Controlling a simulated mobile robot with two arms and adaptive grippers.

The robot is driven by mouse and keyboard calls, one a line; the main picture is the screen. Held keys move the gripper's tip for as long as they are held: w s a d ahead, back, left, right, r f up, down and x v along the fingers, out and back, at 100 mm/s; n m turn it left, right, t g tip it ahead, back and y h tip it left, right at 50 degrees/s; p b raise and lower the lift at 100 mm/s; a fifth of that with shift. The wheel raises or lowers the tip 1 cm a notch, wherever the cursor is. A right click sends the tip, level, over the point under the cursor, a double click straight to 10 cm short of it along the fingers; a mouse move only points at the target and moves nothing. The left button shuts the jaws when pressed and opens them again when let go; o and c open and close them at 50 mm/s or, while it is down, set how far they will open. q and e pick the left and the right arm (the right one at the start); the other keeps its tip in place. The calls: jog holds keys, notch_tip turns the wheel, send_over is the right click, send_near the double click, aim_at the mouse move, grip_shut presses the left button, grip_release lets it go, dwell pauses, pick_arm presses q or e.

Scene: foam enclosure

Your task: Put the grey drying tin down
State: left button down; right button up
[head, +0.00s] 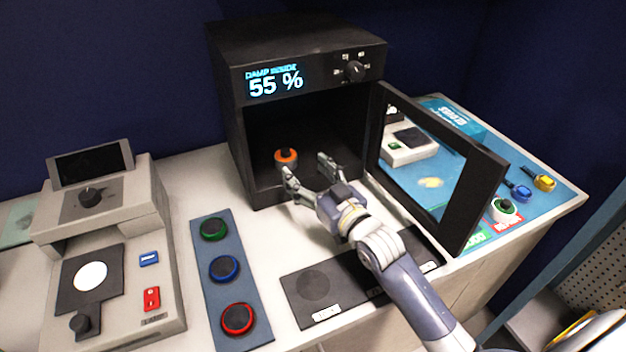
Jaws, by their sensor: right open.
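No tin that I can make out as grey shows in the head view. A small round tin with an orange ring and a dark knob (286,157) sits inside the black drying cabinet (236,130). My right gripper (306,169) is at the cabinet's opening, open and empty. Its fingers are spread just in front of and to the right of the orange-ringed tin; whether one touches it I cannot tell. The cabinet's display reads "DAMP INSIDE 55 %". My left gripper is not in view.
The cabinet door (474,205) stands open to the right, close to my right arm. A dark plate (340,292) lies in front. A blue strip (226,305) holds green, blue and red ringed pieces. A grey device (165,305) stands left; a blue mat (553,200) lies right.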

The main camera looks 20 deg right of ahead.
jog(key=shift+s+d, duration=0.15)
jog(key=shift+s, duration=0.85)
